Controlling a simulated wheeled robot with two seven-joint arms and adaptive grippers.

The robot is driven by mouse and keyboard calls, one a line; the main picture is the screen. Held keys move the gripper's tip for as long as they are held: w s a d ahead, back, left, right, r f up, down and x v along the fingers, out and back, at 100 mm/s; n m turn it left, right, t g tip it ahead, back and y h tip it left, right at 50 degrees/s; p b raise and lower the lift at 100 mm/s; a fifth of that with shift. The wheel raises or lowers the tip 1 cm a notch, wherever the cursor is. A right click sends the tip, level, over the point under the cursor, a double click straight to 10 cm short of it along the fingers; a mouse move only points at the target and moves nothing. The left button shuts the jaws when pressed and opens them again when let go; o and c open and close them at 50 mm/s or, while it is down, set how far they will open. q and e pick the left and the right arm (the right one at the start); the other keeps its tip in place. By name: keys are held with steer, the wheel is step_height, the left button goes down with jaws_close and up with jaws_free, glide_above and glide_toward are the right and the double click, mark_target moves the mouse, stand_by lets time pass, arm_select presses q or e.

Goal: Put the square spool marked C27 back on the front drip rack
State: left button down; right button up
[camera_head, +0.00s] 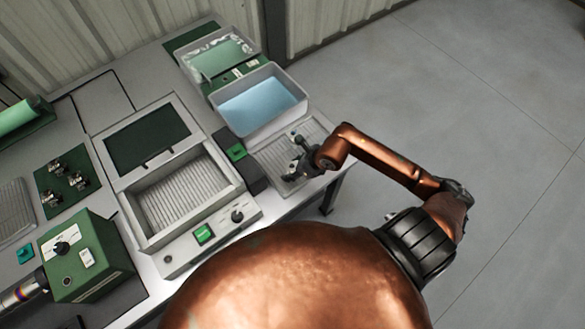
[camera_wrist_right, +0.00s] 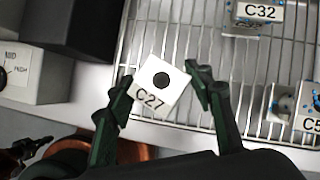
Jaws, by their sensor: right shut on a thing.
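The square spool marked C27 (camera_wrist_right: 153,94) is a white block with a dark round hole in its top. In the head view my right gripper (camera_head: 294,166) is over the front drip rack (camera_head: 262,157), which lies in front of the blue bath; the spool is too small to make out there. My left gripper is not in view.
A spool marked C32 (camera_wrist_right: 257,14) and another, its label cut off (camera_wrist_right: 305,105), stand on the rack. A dark block (camera_head: 240,170) borders the rack on the left, beside a grey machine basin (camera_head: 183,198). The blue bath (camera_head: 262,102) stands behind the rack.

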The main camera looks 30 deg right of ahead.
steer(key=o, duration=1.5)
steer(key=shift+c, duration=0.2)
steer(key=shift+r, duration=0.1)
steer(key=p+v, duration=0.1)
steer(key=v, duration=1.1)
steer(key=shift+p, duration=0.3)
